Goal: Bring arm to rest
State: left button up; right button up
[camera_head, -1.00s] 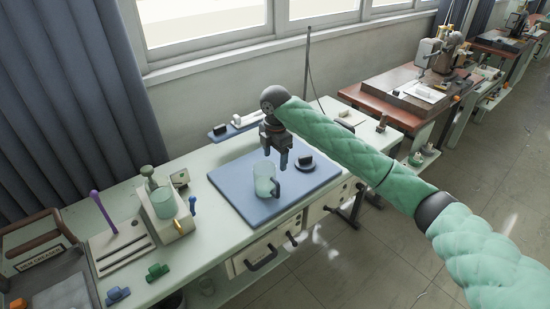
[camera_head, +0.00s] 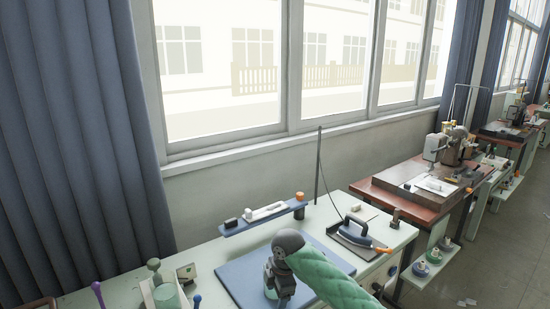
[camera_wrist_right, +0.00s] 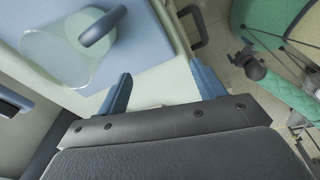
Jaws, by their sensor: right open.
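My right arm comes in from the right in the head view, its padded green link ending at a dark wrist. My right gripper (camera_head: 280,293) is low in that view over the blue mat (camera_head: 236,279), its fingertips not clear there. In the right wrist view the two blue fingers of this gripper (camera_wrist_right: 162,88) are spread apart with nothing between them. My left gripper is in neither view.
A blue shelf (camera_head: 240,227) with small items is at the bench's back. An iron (camera_head: 357,231) rests on a dark pad to the right. Windows and a curtain (camera_head: 90,130) close off the back.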

jog(key=s+d+f+m+t+y, duration=0.1)
jog(key=s+d+f+m, duration=0.1)
jog(key=s+f+m, duration=0.5)
jog(key=s+d+f+m+t+y, duration=0.1)
jog(key=s+d+f+m, duration=0.15)
jog(key=s, duration=0.75)
jog(key=s+d+f+m+t+h, duration=0.1)
jog(key=s+d+f+m+h, duration=0.1)
jog(key=s+d+m, duration=0.5)
jog(key=s+d+f+m+h, duration=0.2)
jog(key=s+d+m, duration=0.1)
jog(key=s+d, duration=0.8)
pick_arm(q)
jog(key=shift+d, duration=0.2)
pick_arm(e)
jog(key=s+a+f, duration=0.1)
jog(key=s+f, duration=0.1)
jog(key=f, duration=1.2)
jog(key=s+a+f+g, duration=0.1)
jog(key=s+a+f, duration=0.1)
jog(key=f, duration=1.2)
jog(key=s+a+f+g, duration=0.1)
jog(key=s+f, duration=0.2)
jog(key=f, duration=1.1)
jog(key=shift+s+a+y, duration=0.25)
jog(key=shift+s+y, duration=0.05)
jog(key=shift+s, duration=0.1)
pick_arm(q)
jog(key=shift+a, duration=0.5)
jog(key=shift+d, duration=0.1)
